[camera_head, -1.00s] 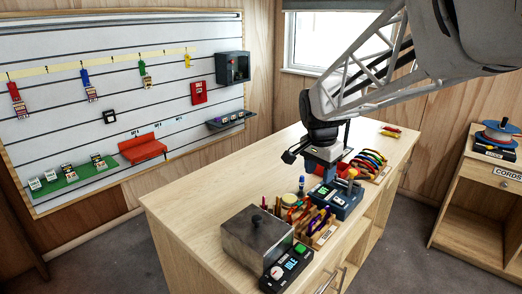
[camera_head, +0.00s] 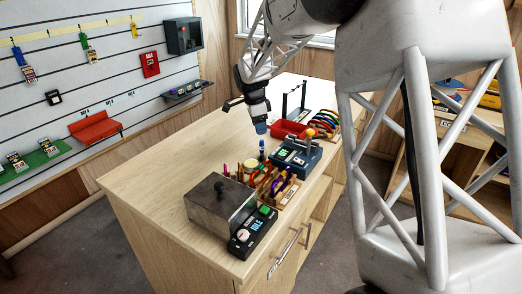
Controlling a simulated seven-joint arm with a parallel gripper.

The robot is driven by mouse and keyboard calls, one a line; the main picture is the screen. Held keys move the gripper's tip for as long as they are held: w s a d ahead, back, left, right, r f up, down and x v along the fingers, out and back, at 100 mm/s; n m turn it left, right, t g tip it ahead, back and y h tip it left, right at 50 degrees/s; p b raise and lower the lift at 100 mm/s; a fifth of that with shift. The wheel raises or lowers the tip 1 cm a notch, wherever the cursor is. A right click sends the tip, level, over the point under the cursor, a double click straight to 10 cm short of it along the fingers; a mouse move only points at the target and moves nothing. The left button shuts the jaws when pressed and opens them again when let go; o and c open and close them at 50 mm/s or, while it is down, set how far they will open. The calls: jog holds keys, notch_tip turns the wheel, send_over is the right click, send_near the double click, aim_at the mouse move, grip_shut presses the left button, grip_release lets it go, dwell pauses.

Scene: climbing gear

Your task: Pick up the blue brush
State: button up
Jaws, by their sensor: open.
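A small upright blue item (camera_head: 262,149), which looks like the blue brush, stands on the wooden workbench (camera_head: 150,178) behind the tool rack and left of the grey-blue device. It is too small to make out its bristles. My gripper (camera_head: 261,128) points down just above and behind it in the picture, with a visible gap between them. My gripper is open with nothing seen in it; its fingertips look bluish and small.
A metal box with a knob (camera_head: 215,203) and a black panel (camera_head: 250,233) stand at the bench's front. A tool rack (camera_head: 285,190), a grey-blue device (camera_head: 297,155) and a red tray (camera_head: 289,129) line the right side. The bench's left is clear.

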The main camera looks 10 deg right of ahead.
aim_at(262, 143)
jog(key=shift+f, duration=0.1)
dwell(0.3)
jog(key=shift+d+f, duration=0.15)
jog(key=shift+f, duration=1.1)
jog(key=shift+d+f, duration=0.15)
jog(key=shift+f, duration=1.15)
jog(key=shift+d+f, duration=0.15)
jog(key=shift+f, duration=1.15)
jog(key=shift+c, duration=0.3)
grip_shut()
